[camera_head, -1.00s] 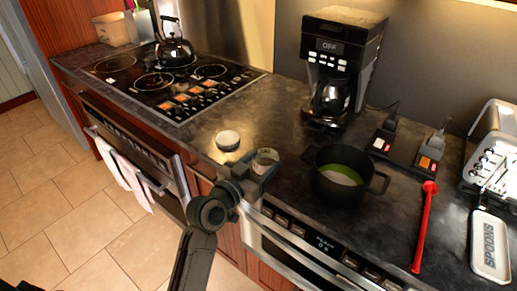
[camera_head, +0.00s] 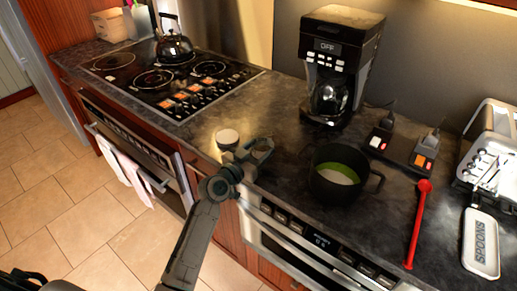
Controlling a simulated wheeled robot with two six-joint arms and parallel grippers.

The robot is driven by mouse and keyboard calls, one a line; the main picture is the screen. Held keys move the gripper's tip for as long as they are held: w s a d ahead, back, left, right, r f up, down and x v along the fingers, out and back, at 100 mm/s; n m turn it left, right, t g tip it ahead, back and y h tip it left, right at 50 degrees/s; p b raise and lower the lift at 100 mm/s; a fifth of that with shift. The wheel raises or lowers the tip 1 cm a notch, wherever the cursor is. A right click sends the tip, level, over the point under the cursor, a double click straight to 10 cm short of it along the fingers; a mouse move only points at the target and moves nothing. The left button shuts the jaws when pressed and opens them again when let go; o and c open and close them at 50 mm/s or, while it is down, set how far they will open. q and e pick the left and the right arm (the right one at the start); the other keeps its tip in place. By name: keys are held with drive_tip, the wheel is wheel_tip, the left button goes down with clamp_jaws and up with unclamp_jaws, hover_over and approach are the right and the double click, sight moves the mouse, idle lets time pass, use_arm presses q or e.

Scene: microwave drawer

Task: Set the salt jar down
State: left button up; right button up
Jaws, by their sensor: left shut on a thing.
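My left gripper (camera_head: 256,152) is over the front edge of the dark counter (camera_head: 285,110), left of the black pot. It is shut on the salt jar (camera_head: 262,145), a small glass jar of which only a little shows between the fingers. I cannot tell whether the jar's base touches the counter. My right gripper is not in view.
A black pot (camera_head: 322,183) with green inside stands to the right. A coffee maker (camera_head: 335,75) is behind, and a stove with a kettle (camera_head: 175,48) is at the left. A red utensil (camera_head: 417,225) and a spoons tray (camera_head: 481,243) lie at the right.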

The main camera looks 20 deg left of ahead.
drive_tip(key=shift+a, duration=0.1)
use_arm(q)
drive_tip(key=shift+f, duration=0.15)
drive_tip(key=o, duration=1)
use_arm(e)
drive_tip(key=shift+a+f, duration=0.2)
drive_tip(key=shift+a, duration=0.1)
